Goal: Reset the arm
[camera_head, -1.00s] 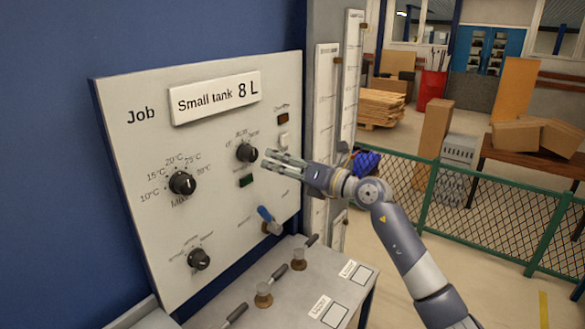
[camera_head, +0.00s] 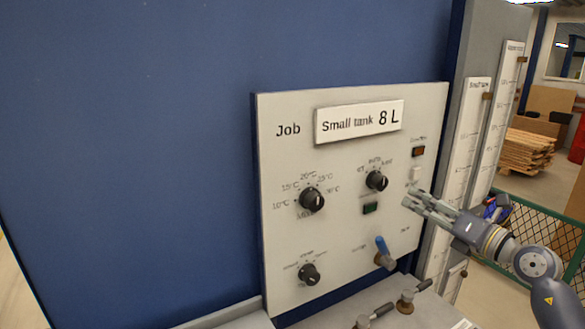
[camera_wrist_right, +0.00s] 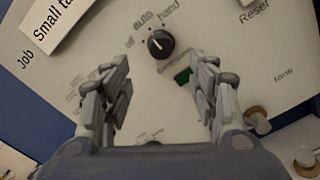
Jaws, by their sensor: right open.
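My right gripper (camera_head: 418,205) is in front of the right part of the white control panel (camera_head: 285,250), its fingers pointing left toward the panel. In the right wrist view its two fingers (camera_wrist_right: 160,95) are spread apart with nothing between them. The black off/auto/hand knob (camera_head: 376,181) is up and left of the fingertips; it also shows ahead of the fingers in the wrist view (camera_wrist_right: 161,44). A green button (camera_head: 370,208) is just below that knob. My left gripper is not in view.
The panel also has a temperature knob (camera_head: 312,199), a lower knob (camera_head: 309,274) and a blue-handled valve (camera_head: 383,252). Valve handles (camera_head: 405,301) stand on the bench below. Tall level gauges (camera_head: 465,165) and a green mesh fence (camera_head: 548,235) are to the right.

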